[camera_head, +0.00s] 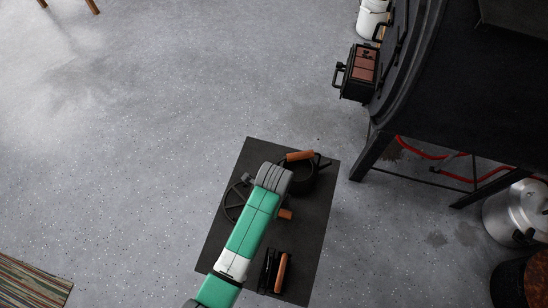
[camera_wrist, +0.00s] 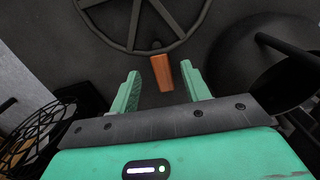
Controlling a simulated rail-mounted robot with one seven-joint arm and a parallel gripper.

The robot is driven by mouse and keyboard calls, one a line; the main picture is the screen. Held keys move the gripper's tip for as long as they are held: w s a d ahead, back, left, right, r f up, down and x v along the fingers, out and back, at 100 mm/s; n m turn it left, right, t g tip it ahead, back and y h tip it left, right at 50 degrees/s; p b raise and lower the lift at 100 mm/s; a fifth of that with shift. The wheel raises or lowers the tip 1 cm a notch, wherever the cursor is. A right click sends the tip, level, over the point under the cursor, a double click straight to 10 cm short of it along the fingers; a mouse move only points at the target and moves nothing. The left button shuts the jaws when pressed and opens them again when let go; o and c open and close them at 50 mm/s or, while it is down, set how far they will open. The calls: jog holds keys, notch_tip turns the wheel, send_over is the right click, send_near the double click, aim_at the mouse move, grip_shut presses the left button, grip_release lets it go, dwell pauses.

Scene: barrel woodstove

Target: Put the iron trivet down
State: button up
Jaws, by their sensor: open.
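The iron trivet (camera_head: 232,207) is a dark spoked ring with an orange-brown wooden handle. It appears to lie flat on a dark mat (camera_head: 225,240) on the floor, partly hidden under my arm; its handle end (camera_head: 286,213) shows right of the arm. In the wrist view the ring (camera_wrist: 185,32) is at the top, with the handle (camera_wrist: 162,73) pointing toward my gripper (camera_wrist: 162,88). My gripper is open, with the handle's near end showing between its fingertips, not clamped. In the head view my gripper is hidden under the arm.
A black pot (camera_head: 302,180) with a wooden grip stands on the mat close right of the trivet. A black item with a wooden handle (camera_head: 280,272) lies at the mat's near end. The black stove (camera_head: 450,110) stands right.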

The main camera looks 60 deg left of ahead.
notch_tip(320, 180, up, 8)
jog(key=p, duration=0.2)
jog(key=shift+r+p, duration=0.15)
jog(key=shift+p, duration=0.25)
jog(key=w+d+r+n+t+y, duration=0.1)
jog(key=w+r+n+t+y, duration=0.35)
jog(key=w+r, duration=1.05)
jog(key=w+d+r+t, duration=0.3)
jog(key=d+r+t, duration=0.1)
jog(key=r, duration=0.6)
jog(key=w+d+r+t, duration=0.4)
jog(key=r, duration=0.5)
jog(key=s+d+r+n+t+h, duration=0.1)
jog(key=s+d+r+t, duration=0.3)
jog(key=r, duration=0.7)
jog(key=s+d+r+n+t+h, duration=0.2)
jog(key=s+d+r+t, duration=0.2)
jog(key=d+r, duration=0.3)
jog(key=s+d+r+n+t+h, duration=0.1)
jog(key=s+d+r+t, duration=0.3)
jog(key=r, duration=1.1)
jog(key=shift+s+d+r+n+h, duration=0.2)
jog(key=shift+s+d+n+h, duration=0.2)
jog(key=shift+d, duration=0.5)
